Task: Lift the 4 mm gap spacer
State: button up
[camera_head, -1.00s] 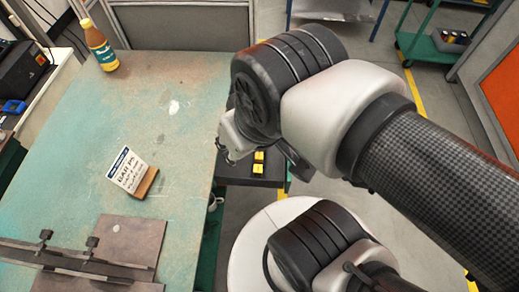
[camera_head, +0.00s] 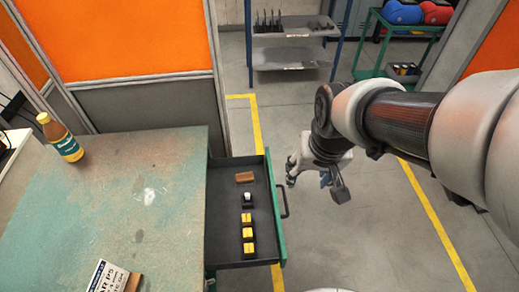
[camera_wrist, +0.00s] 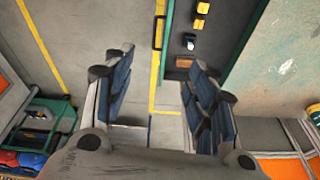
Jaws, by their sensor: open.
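An open drawer (camera_head: 225,205) with a dark tray and green front sticks out from the right side of the workbench. In it lie several yellow-and-black blocks (camera_head: 248,235) in a column, a black piece with a white top (camera_head: 248,199), and a brown block (camera_head: 244,177) at the far end. No marking is legible, so I cannot tell which is the 4 mm gap spacer. My gripper (camera_head: 315,182) is open and empty, right of the drawer and apart from it. In the wrist view my fingers (camera_wrist: 158,80) are spread, with the brown block (camera_wrist: 184,62) and yellow blocks (camera_wrist: 200,16) beyond them.
The worn green workbench (camera_head: 110,200) carries a bottle (camera_head: 60,138) and a printed sign (camera_head: 108,277). The drawer handle (camera_head: 284,200) juts out toward my gripper. A metal shelf (camera_head: 290,50) and green cart (camera_head: 400,45) stand behind. Floor right of the drawer is clear.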

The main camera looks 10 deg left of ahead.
jog(key=w+a+f+g+p, duration=0.2)
jog(key=w+a+f, duration=0.3)
jog(key=a+f, duration=0.4)
jog(key=n+p, duration=0.2)
send_over(248, 232)
notch_tip(248, 232, down, 18)
jog(key=shift+g+h, duration=0.3)
jog(key=shift+g, duration=0.1)
notch_tip(248, 232, down, 12)
jog(key=b, duration=0.3)
jog(key=shift+s+a+b, duration=0.1)
jog(key=shift+s+b, duration=0.05)
jog(key=shift+b, duration=0.15)
jog(key=shift+f+b, duration=1.2)
jog(key=shift+f, duration=1.75)
jog(key=shift+r, duration=0.1)
jog(key=shift+c, duration=0.2)
jog(key=c, duration=1.1)
